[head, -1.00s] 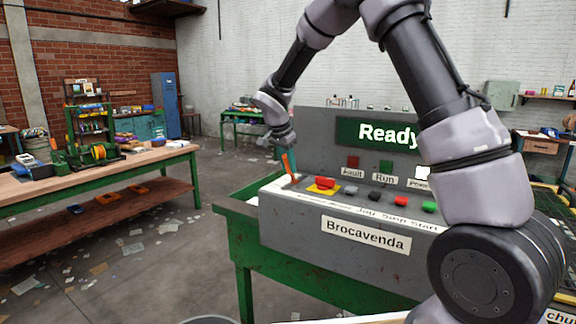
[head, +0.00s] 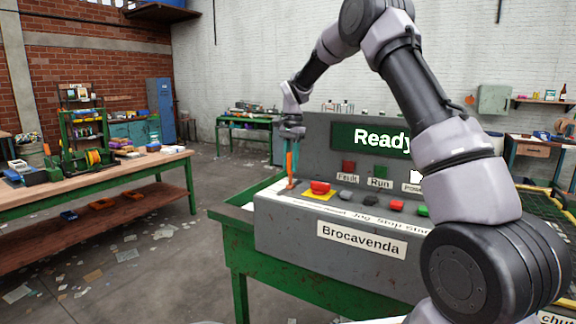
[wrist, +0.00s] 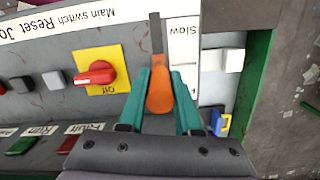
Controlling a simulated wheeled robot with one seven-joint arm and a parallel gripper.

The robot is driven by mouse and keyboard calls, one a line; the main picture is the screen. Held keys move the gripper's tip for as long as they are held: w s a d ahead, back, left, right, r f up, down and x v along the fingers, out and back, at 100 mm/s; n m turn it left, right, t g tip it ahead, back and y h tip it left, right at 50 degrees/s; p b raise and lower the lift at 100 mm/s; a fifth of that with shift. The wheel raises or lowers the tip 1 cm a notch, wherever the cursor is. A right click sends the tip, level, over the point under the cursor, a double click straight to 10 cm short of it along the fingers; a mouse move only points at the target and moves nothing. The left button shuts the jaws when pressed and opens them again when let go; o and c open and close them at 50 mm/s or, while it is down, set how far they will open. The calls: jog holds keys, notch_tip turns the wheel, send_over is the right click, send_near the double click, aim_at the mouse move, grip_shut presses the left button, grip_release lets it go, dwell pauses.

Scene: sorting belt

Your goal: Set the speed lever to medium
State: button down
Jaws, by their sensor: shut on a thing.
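The speed lever (head: 291,169) has an orange handle and stands at the left end of the grey control console (head: 275,228), looking nearly upright in the head view. My gripper (head: 283,152) reaches down over it with teal fingers. In the wrist view my gripper (wrist: 162,75) is shut on the orange handle (wrist: 160,92), one finger on each side. The lever's dark shaft (wrist: 155,32) runs toward the top of that view. A white scale label (wrist: 182,52) beside it reads "Slow" near the top; its lower part is mostly hidden by a finger.
A red main switch (wrist: 96,73) on a yellow plate sits close beside the lever. Several push buttons continue along the console, one of them red (head: 396,206). The screen (head: 372,137) reads "Ready". A blue-and-yellow item (wrist: 220,122) lies beyond the console's end.

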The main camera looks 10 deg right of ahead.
jog(key=c, duration=0.6)
grip_release()
jog(key=r, duration=1)
jog(key=shift+w+d+r, duration=0.1)
jog(key=shift+w+d, duration=0.2)
jog(key=shift+r, duration=0.3)
